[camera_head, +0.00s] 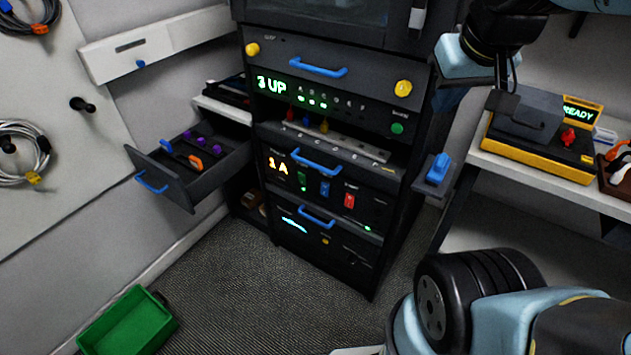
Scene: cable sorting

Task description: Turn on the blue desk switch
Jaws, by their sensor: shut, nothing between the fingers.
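The blue desk switch (437,168) is a blue rocker on a small dark grey box at the left edge of the white desk on the right. Whether its rocker is on or off cannot be told from here. My gripper (504,101) hangs down from the arm at the upper right, above and to the right of the switch in the picture. It is shut and empty, and apart from the switch. Its fingertips are small and dark against the device behind them.
A yellow and black device (540,128) with a READY screen stands on the white desk (545,174). A dark rack (395,215) with blue handles stands left of the switch. An open drawer (178,190) juts out at left. A green bin (127,322) lies on the floor.

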